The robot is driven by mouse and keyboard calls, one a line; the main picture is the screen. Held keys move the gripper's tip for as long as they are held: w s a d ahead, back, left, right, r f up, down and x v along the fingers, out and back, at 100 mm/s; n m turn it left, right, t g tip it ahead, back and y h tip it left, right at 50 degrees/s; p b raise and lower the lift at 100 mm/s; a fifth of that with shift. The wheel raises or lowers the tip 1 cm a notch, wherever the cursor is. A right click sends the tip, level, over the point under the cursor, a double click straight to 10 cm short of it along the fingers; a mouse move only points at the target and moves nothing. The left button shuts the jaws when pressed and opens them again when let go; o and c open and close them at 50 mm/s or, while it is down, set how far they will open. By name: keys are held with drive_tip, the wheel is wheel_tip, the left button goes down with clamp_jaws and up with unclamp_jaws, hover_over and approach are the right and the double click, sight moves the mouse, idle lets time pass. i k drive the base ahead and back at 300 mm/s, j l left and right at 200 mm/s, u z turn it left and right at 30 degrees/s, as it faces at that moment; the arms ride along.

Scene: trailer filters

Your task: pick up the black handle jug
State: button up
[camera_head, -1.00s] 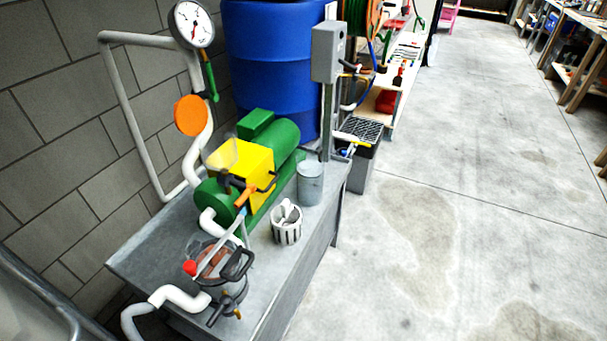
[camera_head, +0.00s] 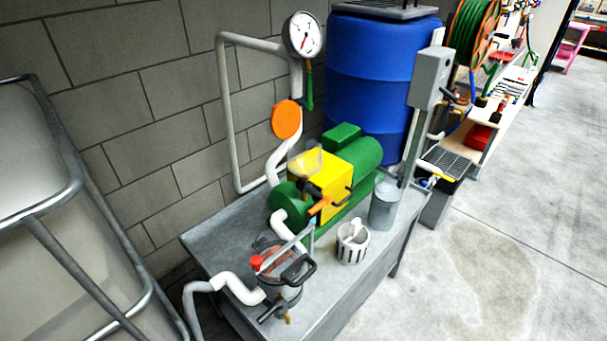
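What looks like the black-handled jug (camera_head: 279,292) is at the front of the grey metal bench in the head view. It is a round, partly clear vessel with reddish-brown contents and a black loop handle (camera_head: 299,271) on its upper right side. A red knob (camera_head: 256,262) and a grey bar sit at its top, and white pipes run close to it. I cannot tell whether it is separate from the pipework. My gripper is not in view.
A green and yellow pump (camera_head: 335,180) stands behind it on the bench (camera_head: 214,238). A striped white cup (camera_head: 352,243) and a grey metal can (camera_head: 384,206) are to the right. A tubular metal frame (camera_head: 75,225) stands at left. The floor (camera_head: 490,270) at right is clear.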

sight(389, 188)
drive_tip(key=u, duration=0.35)
drive_tip(key=i+l+u, duration=0.2)
drive_tip(key=l+u, duration=0.25)
drive_tip(key=i+l+u, duration=0.15)
drive_tip(key=l+u, duration=0.3)
drive_tip(key=i+l+u, duration=0.1)
drive_tip(key=l, duration=0.5)
drive_tip(key=i+l+u, duration=0.1)
drive_tip(key=l, duration=0.5)
drive_tip(key=i+l, duration=0.15)
drive_tip(key=l, duration=0.45)
drive_tip(key=i+l+u, duration=0.15)
drive_tip(key=l, duration=0.5)
